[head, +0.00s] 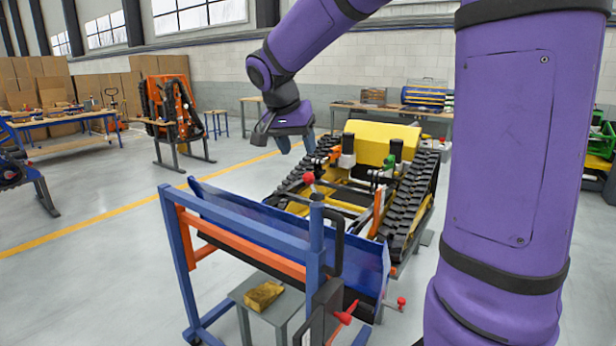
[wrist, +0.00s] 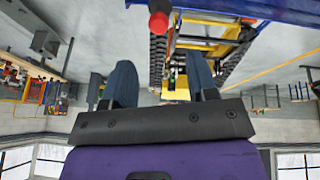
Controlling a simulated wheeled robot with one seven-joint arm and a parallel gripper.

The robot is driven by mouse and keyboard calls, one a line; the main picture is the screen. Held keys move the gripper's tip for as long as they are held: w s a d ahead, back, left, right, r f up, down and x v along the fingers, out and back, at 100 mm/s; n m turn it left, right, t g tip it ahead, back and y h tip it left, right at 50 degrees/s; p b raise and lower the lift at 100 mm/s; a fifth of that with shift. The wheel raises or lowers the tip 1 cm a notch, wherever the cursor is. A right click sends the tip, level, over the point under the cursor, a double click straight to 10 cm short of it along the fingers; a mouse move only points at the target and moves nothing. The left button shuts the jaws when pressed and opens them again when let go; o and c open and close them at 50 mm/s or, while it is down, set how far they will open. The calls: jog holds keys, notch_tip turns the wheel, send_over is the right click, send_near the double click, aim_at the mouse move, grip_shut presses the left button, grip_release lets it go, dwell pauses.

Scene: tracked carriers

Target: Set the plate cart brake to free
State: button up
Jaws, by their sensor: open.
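A cart with a blue frame (head: 172,243), an orange rail (head: 240,246) and a blue sheet (head: 372,262) stands in the foreground of the head view; I take it for the plate cart. A red ball knob (head: 309,178) stands at the top of its near post, and red-tipped handles (head: 345,317) are low at its right end. I cannot tell which of these is the brake. My gripper (head: 297,145) is open and empty, above and beyond the cart. In the wrist view, a red knob (wrist: 158,22) shows at the top edge, apart from my open fingers (wrist: 161,80).
A yellow tracked carrier (head: 385,143) with black tracks (head: 408,198) stands behind the cart. A yellow block (head: 263,296) lies on a low grey stand (head: 285,306) beside the cart. An orange machine (head: 172,112) stands further back.

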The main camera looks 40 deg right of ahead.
aim_at(308, 174)
jog(key=x, duration=0.9)
jog(key=shift+s+d+f, duration=0.1)
jog(key=shift+d+f, duration=0.05)
jog(key=shift+f, duration=0.15)
jog(key=shift+c, duration=0.4)
grip_shut()
